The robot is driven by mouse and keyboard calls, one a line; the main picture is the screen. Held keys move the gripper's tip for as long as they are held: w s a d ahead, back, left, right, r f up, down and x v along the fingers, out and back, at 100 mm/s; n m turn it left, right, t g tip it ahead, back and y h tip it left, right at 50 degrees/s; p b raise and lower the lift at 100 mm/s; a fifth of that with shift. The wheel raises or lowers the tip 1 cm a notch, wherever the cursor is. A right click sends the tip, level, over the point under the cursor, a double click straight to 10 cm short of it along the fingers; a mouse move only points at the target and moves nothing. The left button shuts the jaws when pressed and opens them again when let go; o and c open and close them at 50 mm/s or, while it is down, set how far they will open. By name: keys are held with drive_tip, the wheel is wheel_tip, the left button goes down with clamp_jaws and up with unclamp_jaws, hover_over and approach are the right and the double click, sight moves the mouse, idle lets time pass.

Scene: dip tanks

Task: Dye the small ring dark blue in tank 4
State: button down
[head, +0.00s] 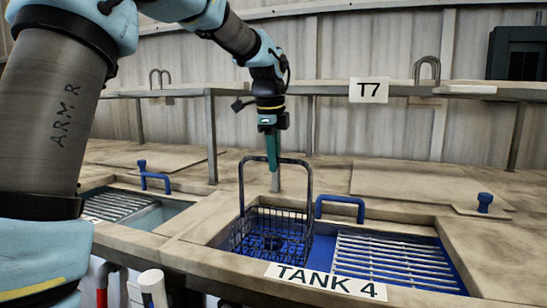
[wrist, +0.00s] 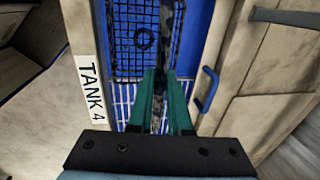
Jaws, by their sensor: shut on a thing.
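My gripper (head: 272,166) points down and is shut on the top bar of the tall handle of a dark wire basket (head: 240,234). The wrist view also shows the green fingers (wrist: 160,76) closed on the bar. The basket hangs upright in the left part of tank 4 (head: 418,239), which holds blue liquid; its rim shows above the surface. How deep its floor lies is hard to tell. A small ring (wrist: 143,39), looking dark blue, lies inside the basket; in the head view it is a dark shape behind the mesh.
A metal drain grid (head: 390,260) covers the right part of tank 4. A blue handle (head: 341,204) stands behind the tank. Another tank (head: 120,207) with a grid lies left. A shelf with hooks and a T7 sign (head: 368,90) runs behind.

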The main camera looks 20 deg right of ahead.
drive_tip(key=f+b, duration=0.4)
drive_tip(key=f, duration=0.4)
drive_tip(key=f+b, duration=0.4)
drive_tip(key=f, duration=0.4)
drive_tip(key=shift+s+d, duration=0.2)
drive_tip(key=shift+r, duration=0.1)
drive_tip(key=shift+s+d, duration=0.85)
drive_tip(key=shift+d, duration=0.05)
drive_tip(key=shift+w+a+p, duration=0.65)
drive_tip(key=shift+w+a, duration=1)
drive_tip(key=shift+a, duration=0.1)
drive_tip(key=shift+s+d, duration=0.75)
drive_tip(key=shift+d, duration=0.05)
drive_tip(key=shift+s+d, duration=0.1)
